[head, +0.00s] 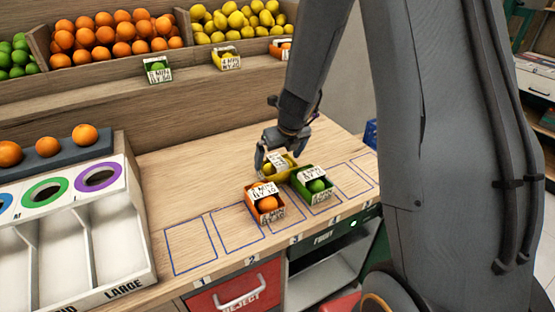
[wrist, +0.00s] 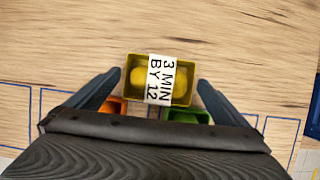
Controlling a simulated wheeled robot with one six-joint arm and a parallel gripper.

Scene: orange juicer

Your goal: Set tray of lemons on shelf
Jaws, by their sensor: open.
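The yellow tray of lemons (head: 284,174) stands on the wooden counter, behind the orange and green trays. In the wrist view the yellow tray (wrist: 187,93) has a white label reading "3 MIN BY 12" across it, with a lemon showing on either side. My gripper (head: 277,165) is open above the tray. In the wrist view its fingers (wrist: 160,88) are spread to either side of the tray, with a gap on each side. The wooden shelf (head: 120,82) runs along the back, below the fruit bins.
An orange tray (head: 264,203) and a green tray (head: 314,187) stand close in front of the lemon tray. Labelled green (head: 158,69), yellow (head: 227,60) and orange trays (head: 284,50) sit on the shelf. A white sorter (head: 75,240) stands at left. Blue-outlined slots mark the counter's front.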

